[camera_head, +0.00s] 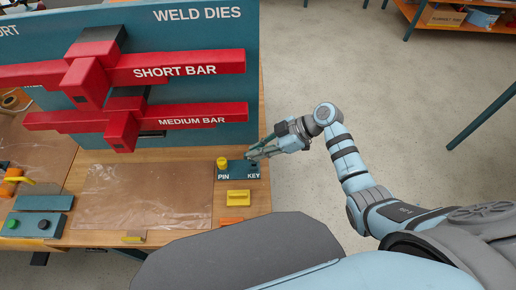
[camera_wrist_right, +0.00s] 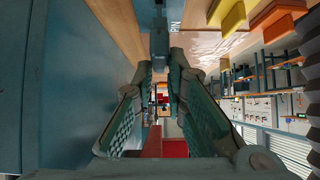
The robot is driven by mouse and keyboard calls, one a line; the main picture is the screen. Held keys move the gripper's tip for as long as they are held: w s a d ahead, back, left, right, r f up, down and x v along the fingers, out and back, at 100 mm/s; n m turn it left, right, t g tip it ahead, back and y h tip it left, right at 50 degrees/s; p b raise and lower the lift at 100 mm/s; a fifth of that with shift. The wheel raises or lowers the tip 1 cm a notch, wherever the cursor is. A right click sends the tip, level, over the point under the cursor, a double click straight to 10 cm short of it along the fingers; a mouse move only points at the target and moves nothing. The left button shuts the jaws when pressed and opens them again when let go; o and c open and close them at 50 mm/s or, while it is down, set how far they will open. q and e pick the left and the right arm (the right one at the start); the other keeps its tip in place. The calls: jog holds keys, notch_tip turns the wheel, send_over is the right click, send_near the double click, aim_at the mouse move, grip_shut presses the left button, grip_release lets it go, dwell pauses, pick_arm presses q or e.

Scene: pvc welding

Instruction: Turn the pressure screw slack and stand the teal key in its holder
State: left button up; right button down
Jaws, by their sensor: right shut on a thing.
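The teal holder block (camera_head: 236,173), labelled PIN and KEY, sits at the right end of the bench. My right gripper (camera_head: 254,155) is at its KEY end, reaching in from the right. It is shut on the teal key, which is mostly hidden by the fingers in the head view. In the right wrist view, the key (camera_wrist_right: 158,42) shows as a blue-grey piece beyond the fingertips. I cannot tell whether the key is in its slot or just above it. I cannot make out the pressure screw. My left gripper is not in view.
A yellow pin (camera_head: 222,163) stands at the PIN end. A yellow block (camera_head: 238,198) lies in front. The blue weld-dies board (camera_head: 205,60) with red bars (camera_head: 190,66) rises behind. A clear sheet (camera_head: 150,195) covers the middle bench. A button box (camera_head: 36,225) is at left.

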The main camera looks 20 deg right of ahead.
jog(key=shift+f+b, duration=1.2)
jog(key=shift+f, duration=0.1)
jog(key=c, duration=1.5)
grip_release()
jog(key=shift+c, duration=0.2)
jog(key=shift+d+r, duration=0.2)
jog(key=v, duration=1.1)
jog(key=shift+d, duration=0.25)
jog(key=shift+s+r, duration=0.1)
